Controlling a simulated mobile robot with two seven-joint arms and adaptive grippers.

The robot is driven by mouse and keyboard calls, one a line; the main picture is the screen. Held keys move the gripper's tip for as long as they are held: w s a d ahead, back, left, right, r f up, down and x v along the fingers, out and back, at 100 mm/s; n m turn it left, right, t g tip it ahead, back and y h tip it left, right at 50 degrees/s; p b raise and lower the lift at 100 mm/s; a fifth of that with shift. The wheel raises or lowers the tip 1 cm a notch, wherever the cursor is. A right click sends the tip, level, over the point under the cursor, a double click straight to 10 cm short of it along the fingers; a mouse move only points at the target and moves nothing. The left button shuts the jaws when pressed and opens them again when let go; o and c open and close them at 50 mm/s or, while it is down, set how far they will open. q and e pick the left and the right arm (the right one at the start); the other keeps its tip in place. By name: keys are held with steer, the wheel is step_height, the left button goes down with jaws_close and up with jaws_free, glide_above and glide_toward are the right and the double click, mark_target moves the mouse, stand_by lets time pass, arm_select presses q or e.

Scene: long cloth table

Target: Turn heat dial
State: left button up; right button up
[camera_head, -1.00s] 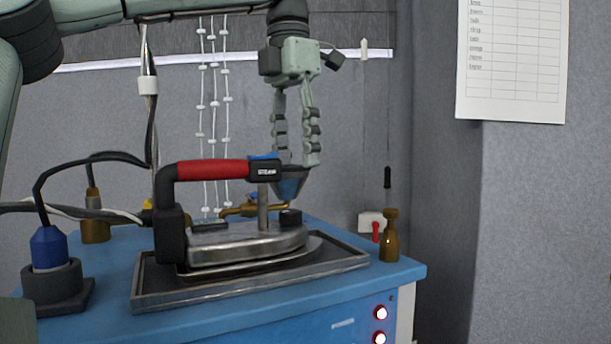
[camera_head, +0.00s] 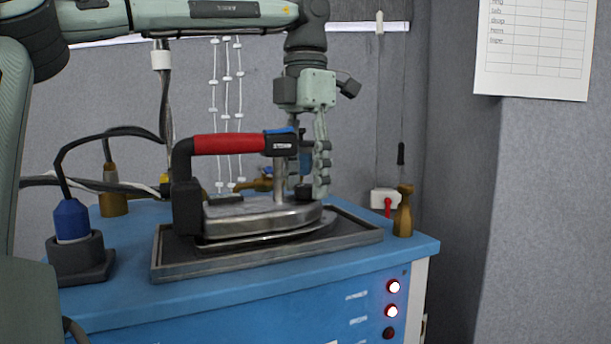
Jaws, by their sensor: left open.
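An iron (camera_head: 262,215) with a red and black handle (camera_head: 228,144) rests on a dark metal tray (camera_head: 200,262) on the blue workbench. A small dark knob (camera_head: 303,191) sits on top of the iron near its right end; it seems to be the heat dial. My left gripper (camera_head: 311,190) points down at the right end of the handle, with its fingertips low by the knob. It is open. One finger shows right of the handle and the other is mostly hidden behind it. I cannot tell whether the fingers touch the knob. My right gripper is not in view.
A blue plug in a black base (camera_head: 75,245) stands at the left, with dark cables. Brass fittings stand at the back left (camera_head: 113,190) and right corner (camera_head: 403,215). The blue bench (camera_head: 250,305) has lit red buttons in front. A grey wall is behind.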

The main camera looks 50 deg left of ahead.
mark_target(305, 185)
arm_select(q)
jaws_close()
steer(key=m, duration=0.4)
stand_by(0.4)
jaws_free()
steer(key=shift+r, duration=0.1)
step_height(305, 185, up, 12)
stand_by(0.4)
